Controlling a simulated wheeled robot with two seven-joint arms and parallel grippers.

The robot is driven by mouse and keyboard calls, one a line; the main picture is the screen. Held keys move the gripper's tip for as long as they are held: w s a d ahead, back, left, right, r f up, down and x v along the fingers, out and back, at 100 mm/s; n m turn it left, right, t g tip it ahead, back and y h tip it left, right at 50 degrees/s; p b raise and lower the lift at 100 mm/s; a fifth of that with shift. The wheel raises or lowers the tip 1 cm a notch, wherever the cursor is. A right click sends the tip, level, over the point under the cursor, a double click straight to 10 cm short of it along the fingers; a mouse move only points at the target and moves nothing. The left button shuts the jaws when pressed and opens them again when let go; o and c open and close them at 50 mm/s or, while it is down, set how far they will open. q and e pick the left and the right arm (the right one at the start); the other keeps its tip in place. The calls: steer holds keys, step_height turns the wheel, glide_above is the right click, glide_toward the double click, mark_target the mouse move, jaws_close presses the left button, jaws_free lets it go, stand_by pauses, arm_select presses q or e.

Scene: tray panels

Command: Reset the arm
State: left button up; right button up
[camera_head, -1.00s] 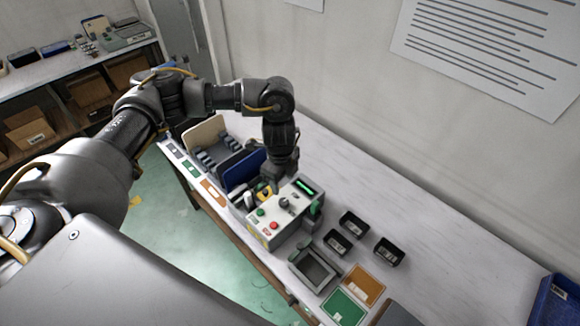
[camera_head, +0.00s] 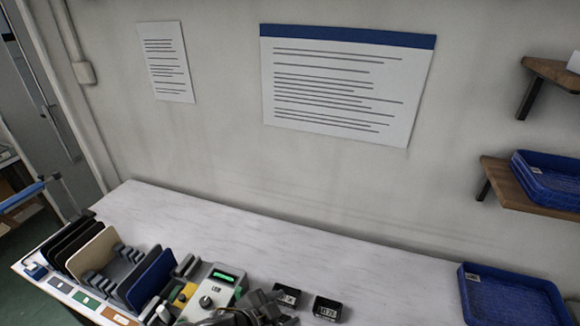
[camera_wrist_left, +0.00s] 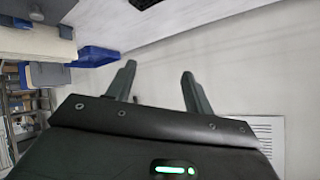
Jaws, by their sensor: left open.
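My left gripper (camera_head: 262,304) shows at the bottom edge of the head view, in front of the control box (camera_head: 215,288) and near the small black bins. Most of my left arm is out of the frame. In the left wrist view the two fingers of my left gripper (camera_wrist_left: 159,68) are spread apart with nothing between them. That view looks past the fingers at the pale wall. My right gripper is not in view.
The white table (camera_head: 300,250) holds upright panels in a rack, a blue panel (camera_head: 152,280), two black bins (camera_head: 328,308) and a blue tray (camera_head: 510,300) at the right. Shelves (camera_head: 535,195) stick out from the right wall. The table's back middle is clear.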

arm_select(q)
steer(key=s+a+f+n+g+y, duration=0.2)
steer(key=s+a+f+n+y, duration=0.3)
steer(key=s+a, duration=0.5)
steer(key=s+a+f+n+g+y, duration=0.25)
steer(key=s+a+n, duration=0.45)
steer(key=a, duration=0.5)
step_height(320, 180, down, 33)
steer(key=s+m+g+b, duration=0.1)
steer(key=s+b, duration=0.1)
steer(key=b, duration=0.6)
steer(key=s+a+f+b, duration=0.1)
steer(key=s+f+b, duration=0.2)
steer(key=s+f, duration=0.5)
steer(key=s+a+f+g+b, duration=0.1)
steer(key=s+a+f+b, duration=0.1)
steer(key=s+f, duration=0.7)
step_height(320, 180, down, 6)
steer(key=shift+a+f+b, duration=0.15)
steer(key=shift+a+b, duration=0.1)
steer(key=shift+b, duration=0.15)
